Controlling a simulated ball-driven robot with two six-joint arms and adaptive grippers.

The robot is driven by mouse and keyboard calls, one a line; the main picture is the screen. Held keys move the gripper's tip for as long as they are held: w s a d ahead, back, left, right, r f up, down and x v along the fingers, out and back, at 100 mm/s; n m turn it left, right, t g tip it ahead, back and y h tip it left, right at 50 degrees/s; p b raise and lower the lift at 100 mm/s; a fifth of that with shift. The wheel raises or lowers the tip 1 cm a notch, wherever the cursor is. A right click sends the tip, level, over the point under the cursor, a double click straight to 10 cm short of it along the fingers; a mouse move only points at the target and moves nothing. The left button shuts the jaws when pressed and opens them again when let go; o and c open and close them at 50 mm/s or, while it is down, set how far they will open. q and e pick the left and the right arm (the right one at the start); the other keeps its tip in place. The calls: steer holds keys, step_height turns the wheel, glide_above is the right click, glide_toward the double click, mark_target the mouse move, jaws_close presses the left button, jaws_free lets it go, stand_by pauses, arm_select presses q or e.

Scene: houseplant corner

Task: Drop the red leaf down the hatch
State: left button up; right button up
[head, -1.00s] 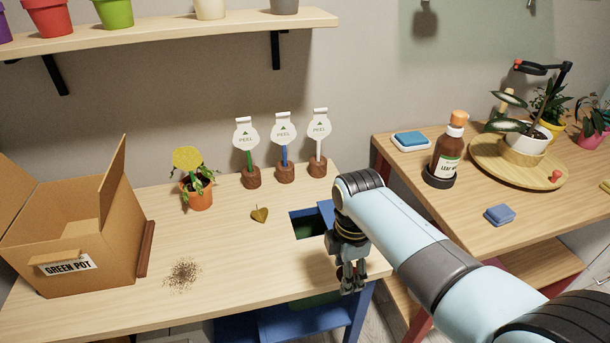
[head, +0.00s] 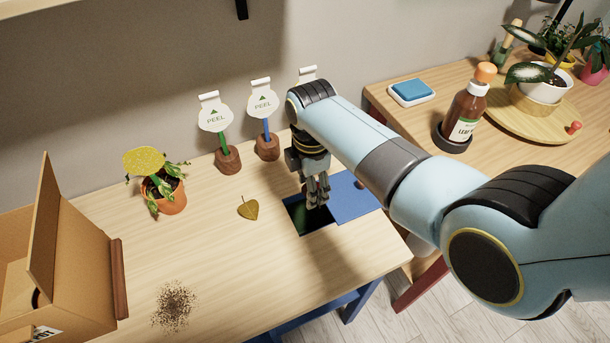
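No red leaf shows in the head view. A heart-shaped olive-yellow leaf (head: 248,208) lies flat on the left table. The hatch (head: 298,214) is a dark opening in the table top, with a blue panel (head: 356,203) beside it on the right. My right gripper (head: 317,204) points down over the hatch opening and hides part of it. Its fingers look close together, but I cannot tell whether they are shut or hold anything. My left gripper is not in view.
A potted yellow-leafed plant (head: 163,196), a soil pile (head: 174,306) and an open cardboard box (head: 70,270) are on the left. PEEL tags (head: 215,120) stand behind. The right table holds a brown bottle (head: 466,112) and a blue sponge (head: 411,90).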

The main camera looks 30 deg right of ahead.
step_height(320, 180, down, 12)
steer(key=b, duration=1)
steer(key=shift+f, duration=0.1)
steer(key=o, duration=0.8)
steer(key=shift+c, duration=0.2)
steer(key=shift+w+r, duration=0.15)
steer(key=shift+r, duration=0.05)
